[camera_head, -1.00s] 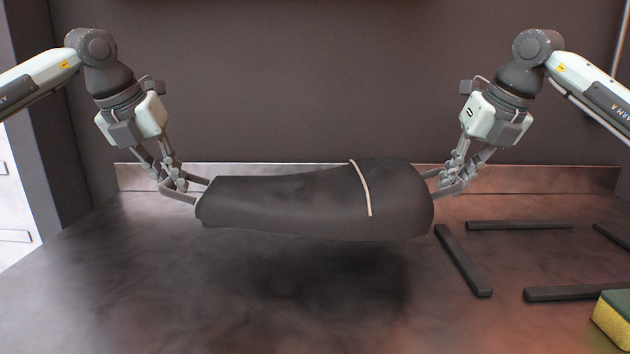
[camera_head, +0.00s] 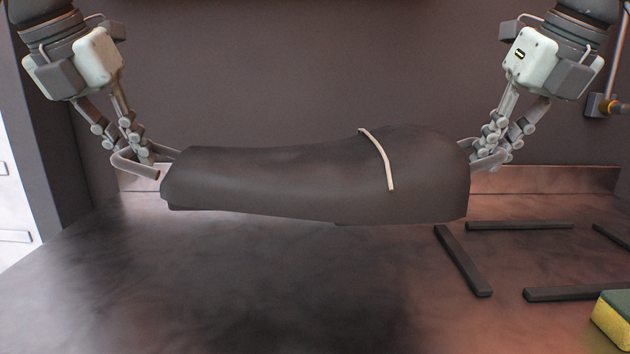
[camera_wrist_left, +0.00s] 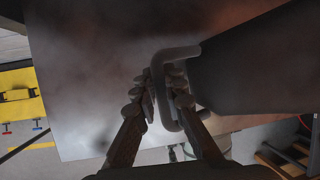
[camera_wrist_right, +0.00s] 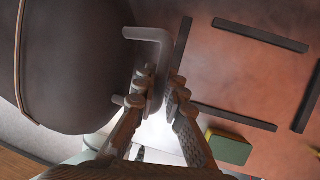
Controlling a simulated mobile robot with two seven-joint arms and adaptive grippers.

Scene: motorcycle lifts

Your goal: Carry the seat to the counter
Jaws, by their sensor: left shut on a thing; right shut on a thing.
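The seat (camera_head: 290,185) is long and dark with a pale strap across its right part. It is held level in the air above the metal counter (camera_head: 250,290). My left gripper (camera_head: 150,165) is shut on a bent handle at the seat's left end; that handle also shows in the left wrist view (camera_wrist_left: 163,85). My right gripper (camera_head: 485,160) is shut on a similar handle at the right end, seen in the right wrist view (camera_wrist_right: 158,70). The seat hides part of the counter's back edge and the wall behind.
Several dark bars lie on the counter at the right, one of them slanted (camera_head: 462,262). A yellow and green sponge (camera_head: 615,322) lies at the right edge. A low backsplash (camera_head: 545,179) runs along the wall. The counter's left and middle are clear.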

